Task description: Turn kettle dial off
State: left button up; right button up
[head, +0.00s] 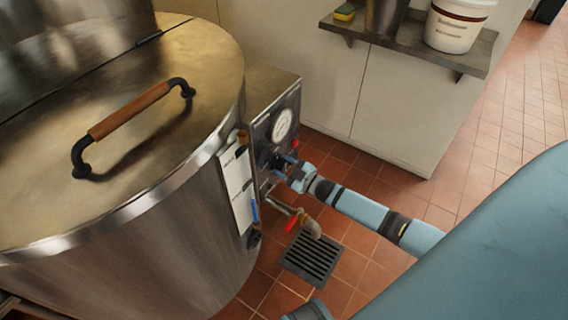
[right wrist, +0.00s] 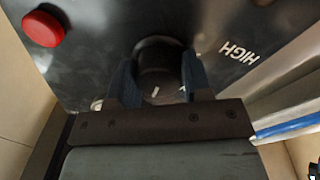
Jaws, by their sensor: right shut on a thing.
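The kettle (head: 190,190) is a big steel drum with a closed lid and a wooden-handled bar at the left in the head view. Its control box (head: 262,128) is on its right side, with a round gauge (head: 282,125). The black dial (right wrist: 158,62) is on the box's dark panel in the right wrist view, with "HIGH" printed to its right. My right gripper (right wrist: 160,80) is shut on the dial, one finger on each side. In the head view my right gripper (head: 284,165) reaches the panel and mostly hides the dial. My left gripper is not in view.
A red button (right wrist: 43,28) is left of the dial in the wrist view. A tap with a red handle (head: 291,224) is below the box, over a floor drain (head: 312,257). A wall shelf (head: 420,42) holds a white bucket (head: 458,25). Tiled floor is open at right.

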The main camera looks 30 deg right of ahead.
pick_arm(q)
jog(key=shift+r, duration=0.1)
pick_arm(e)
jog(key=shift+m, duration=0.5)
jog(key=o, duration=0.9)
pick_arm(q)
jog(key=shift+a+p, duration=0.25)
jog(key=shift+p, duration=0.9)
pick_arm(e)
jog(key=v, duration=1.3)
jog(key=shift+s+r, duration=0.1)
jog(key=shift+s, duration=0.3)
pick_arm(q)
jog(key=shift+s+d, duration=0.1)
pick_arm(e)
jog(key=shift+d, duration=0.1)
